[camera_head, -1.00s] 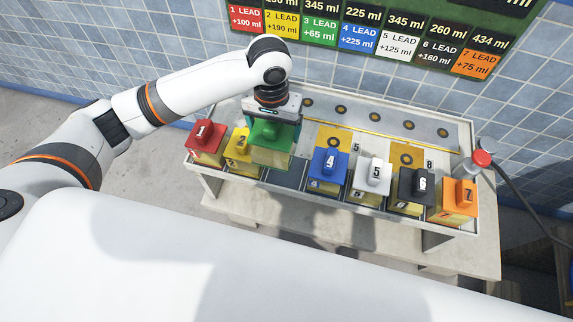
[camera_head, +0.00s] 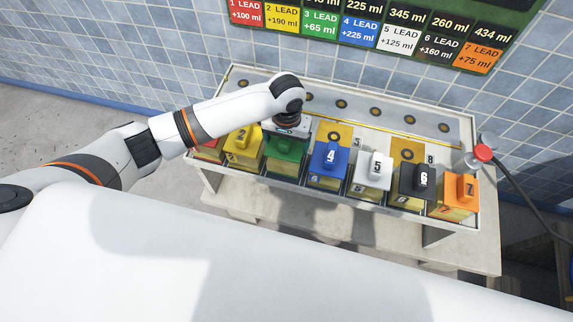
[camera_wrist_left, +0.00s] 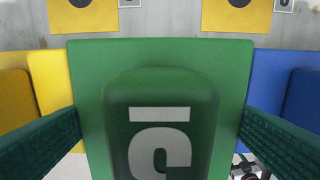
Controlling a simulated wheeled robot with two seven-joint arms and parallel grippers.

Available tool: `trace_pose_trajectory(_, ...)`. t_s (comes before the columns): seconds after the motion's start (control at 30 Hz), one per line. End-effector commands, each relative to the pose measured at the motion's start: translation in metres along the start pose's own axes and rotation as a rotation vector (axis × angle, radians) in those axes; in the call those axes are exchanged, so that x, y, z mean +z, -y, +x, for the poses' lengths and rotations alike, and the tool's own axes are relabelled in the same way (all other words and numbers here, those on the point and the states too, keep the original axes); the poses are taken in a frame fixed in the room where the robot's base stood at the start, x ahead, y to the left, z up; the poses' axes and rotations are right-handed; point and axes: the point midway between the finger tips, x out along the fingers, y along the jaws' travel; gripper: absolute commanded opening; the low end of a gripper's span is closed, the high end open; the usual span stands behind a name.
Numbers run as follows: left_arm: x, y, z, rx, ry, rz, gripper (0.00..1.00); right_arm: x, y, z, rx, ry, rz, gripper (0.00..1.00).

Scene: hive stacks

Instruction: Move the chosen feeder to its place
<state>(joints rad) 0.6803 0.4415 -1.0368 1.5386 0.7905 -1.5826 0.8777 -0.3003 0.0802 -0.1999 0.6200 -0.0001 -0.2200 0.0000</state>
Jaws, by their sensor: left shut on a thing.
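The green feeder (camera_head: 284,158) sits in the row between the yellow feeder 2 (camera_head: 242,150) and the blue feeder 4 (camera_head: 329,160). My left gripper (camera_head: 287,138) is over it, shut on its top block. In the left wrist view the green feeder (camera_wrist_left: 90,70) fills the middle, with a finger on each side of its numbered block. Its top looks about level with its neighbours; I cannot tell whether it rests on the tray floor. My arm partly hides the red feeder (camera_head: 207,152).
The white feeder 5 (camera_head: 373,172), black feeder 6 (camera_head: 416,186) and orange feeder 7 (camera_head: 460,194) stand to the right in the tray (camera_head: 452,228). A red-topped post (camera_head: 483,153) with a cable stands at the right end. A lead board (camera_head: 400,28) hangs behind.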

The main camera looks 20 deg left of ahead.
Motion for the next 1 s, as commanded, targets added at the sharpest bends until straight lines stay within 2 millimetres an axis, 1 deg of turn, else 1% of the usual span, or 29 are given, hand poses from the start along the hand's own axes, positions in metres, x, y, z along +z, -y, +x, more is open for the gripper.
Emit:
trace_pose_trajectory(0.1,0.001,0.000,0.000,-0.001,0.001,0.000,0.38,0.000,0.000,0.000,0.000,0.000,0.000,0.51)
trace_pose_trajectory(0.3,-0.001,0.001,0.022,-0.002,0.000,-0.001,0.38,-0.001,0.000,0.006,0.000,0.000,0.000,0.51)
trace_pose_trajectory(0.6,0.000,0.001,0.022,-0.002,0.001,-0.001,0.38,0.000,0.000,0.005,0.000,0.000,0.000,0.51)
trace_pose_trajectory(0.83,0.000,0.001,0.027,-0.001,0.000,0.000,0.38,0.000,0.000,0.002,0.000,0.000,0.000,0.51)
trace_pose_trajectory(0.87,0.000,0.001,0.027,-0.002,0.001,0.000,0.90,0.000,0.000,0.003,0.000,0.000,0.000,0.51)
trace_pose_trajectory(0.9,0.000,0.000,0.027,-0.001,0.001,0.000,0.97,0.000,0.000,0.003,0.000,0.000,0.000,0.51)
trace_pose_trajectory(0.93,0.000,0.000,0.028,-0.001,0.001,0.000,1.00,0.000,0.000,0.003,0.000,0.000,0.000,0.51)
trace_pose_trajectory(1.0,0.000,0.000,0.028,-0.001,0.001,0.000,1.00,0.000,0.000,0.003,0.000,0.000,0.000,0.51)
